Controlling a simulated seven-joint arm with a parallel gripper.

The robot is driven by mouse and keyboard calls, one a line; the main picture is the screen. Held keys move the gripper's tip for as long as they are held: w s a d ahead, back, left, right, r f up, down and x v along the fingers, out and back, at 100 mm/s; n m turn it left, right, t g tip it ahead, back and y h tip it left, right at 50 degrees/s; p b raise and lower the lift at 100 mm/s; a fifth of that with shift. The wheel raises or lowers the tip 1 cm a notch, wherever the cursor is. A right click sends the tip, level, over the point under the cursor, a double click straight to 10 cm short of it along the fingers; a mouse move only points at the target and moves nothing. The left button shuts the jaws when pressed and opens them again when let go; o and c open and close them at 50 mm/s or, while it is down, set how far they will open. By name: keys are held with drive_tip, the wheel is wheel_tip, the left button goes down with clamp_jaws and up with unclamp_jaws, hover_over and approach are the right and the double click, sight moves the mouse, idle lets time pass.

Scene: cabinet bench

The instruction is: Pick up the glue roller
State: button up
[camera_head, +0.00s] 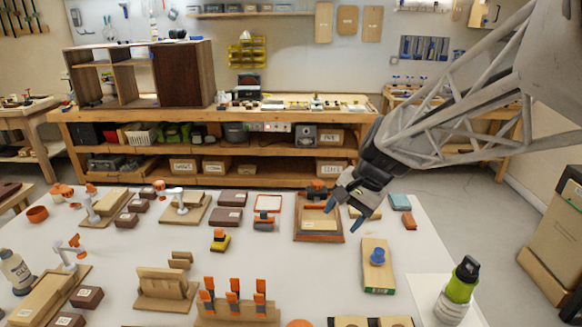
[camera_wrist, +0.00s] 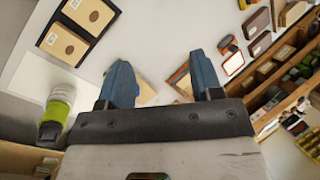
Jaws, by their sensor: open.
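A bottle with a white lower body, a bright green upper part and a black top (camera_head: 460,285) stands on a pale sheet at the front right; it looks like the glue roller. In the wrist view the same bottle (camera_wrist: 58,112) is at the left, outside the fingers. A white bottle (camera_head: 16,270) with an unclear label stands at the far left. My gripper (camera_head: 342,212) is open and empty above the table, behind and left of the green bottle. Its two blue fingers (camera_wrist: 163,78) are apart in the wrist view.
A wooden board with a blue knob (camera_head: 377,257) lies between my gripper and the green bottle. A wooden tray (camera_head: 319,238) is beneath or behind the fingers. Orange clamps (camera_head: 235,290) stand at the front middle. Bare white table (camera_head: 335,275) shows left of the board.

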drive_tip(key=w+a+f+m+g+y, duration=0.1)
drive_tip(key=w+a+f+m+y, duration=0.25)
drive_tip(key=w, duration=0.65)
drive_tip(key=w+a+f+m+y, duration=0.1)
drive_tip(key=w+a+f+m, duration=0.1)
drive_tip(key=w+a+f, duration=0.6)
drive_tip(key=m+t+y, duration=0.1)
drive_tip(key=m+y, duration=0.3)
drive_tip(key=m, duration=0.3)
approach(266, 212)
drive_tip(key=x, duration=0.5)
drive_tip(key=shift+w+r, duration=0.1)
drive_tip(key=shift+w, duration=0.2)
drive_tip(key=shift+x, duration=1.3)
drive_tip(key=shift+s+x, duration=0.2)
drive_tip(key=shift+x, duration=2.45)
